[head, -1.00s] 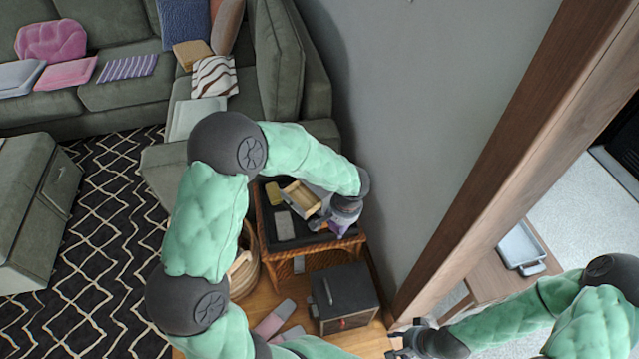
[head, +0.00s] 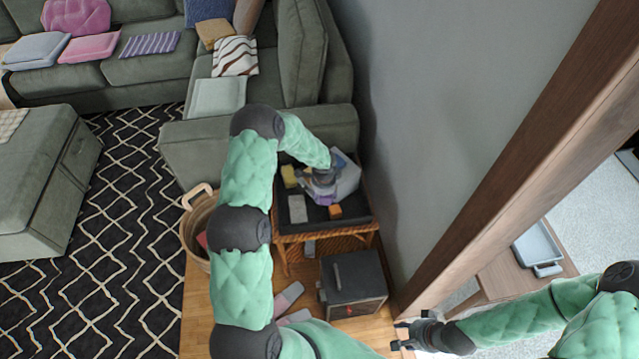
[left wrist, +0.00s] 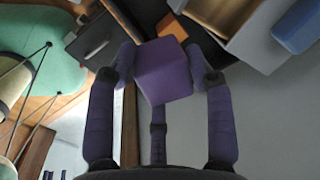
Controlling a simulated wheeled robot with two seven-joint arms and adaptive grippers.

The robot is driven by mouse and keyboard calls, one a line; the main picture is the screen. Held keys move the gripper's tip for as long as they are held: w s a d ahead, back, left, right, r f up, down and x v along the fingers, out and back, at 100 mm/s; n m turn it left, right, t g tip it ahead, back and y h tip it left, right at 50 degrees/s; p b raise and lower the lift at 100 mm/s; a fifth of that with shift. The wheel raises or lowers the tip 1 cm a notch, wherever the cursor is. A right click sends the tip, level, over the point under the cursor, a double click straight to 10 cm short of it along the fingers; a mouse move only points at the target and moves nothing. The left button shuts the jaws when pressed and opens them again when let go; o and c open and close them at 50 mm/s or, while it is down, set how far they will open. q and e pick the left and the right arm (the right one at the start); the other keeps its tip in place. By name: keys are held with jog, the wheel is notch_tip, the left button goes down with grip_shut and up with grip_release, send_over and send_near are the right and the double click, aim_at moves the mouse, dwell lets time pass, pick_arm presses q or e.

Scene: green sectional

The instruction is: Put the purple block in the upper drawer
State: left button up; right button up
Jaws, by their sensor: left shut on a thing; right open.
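The purple block (left wrist: 165,72) is between the two fingers of my left gripper (left wrist: 166,68) in the left wrist view, and the gripper is shut on it. In the head view my left gripper (head: 325,192) is over the black-topped side table, beside a small grey drawer cabinet (head: 348,176); the purple block (head: 327,199) shows only as a small patch there. The open drawer (left wrist: 222,15) shows light wood in the left wrist view, above the block. My arm hides it in the head view. My right gripper (head: 402,335) is open and empty at the lower right.
The side table (head: 352,211) also carries a yellow block (head: 289,176), a grey block (head: 298,208) and an orange block (head: 335,212). A blue item (left wrist: 298,26) shows by the drawer. A black box (head: 354,284) stands below, a basket (head: 195,238) left, a wall right.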

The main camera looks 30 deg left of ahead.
pick_arm(q)
jog(key=w+a+f+b, duration=0.1)
jog(key=w+a+f, duration=0.1)
jog(key=w+a+f+b, duration=0.1)
jog(key=w+a, duration=0.1)
jog(key=w+a+f+b, duration=0.1)
jog(key=w+a+f, duration=0.1)
jog(key=w, duration=0.1)
jog(key=shift+w+a+f, duration=0.1)
jog(key=shift+f, duration=0.2)
jog(key=shift+w+a+f+b, duration=0.1)
jog(key=shift+w+a+b, duration=0.15)
jog(key=shift+w+b, duration=0.1)
jog(key=shift+c, duration=1.2)
jog(key=shift+w+a, duration=0.1)
jog(key=shift+a, duration=0.05)
jog(key=w+f+b, duration=0.1)
jog(key=w+a+f+b, duration=0.1)
jog(key=b, duration=0.1)
jog(key=shift+a+f, duration=0.25)
jog(key=shift+a, duration=0.05)
grip_shut()
jog(key=shift+w+a+f+b, duration=0.15)
jog(key=shift+w+b, duration=0.1)
jog(key=shift+b, duration=0.1)
jog(key=shift+r, duration=0.3)
jog(key=shift+f, duration=0.15)
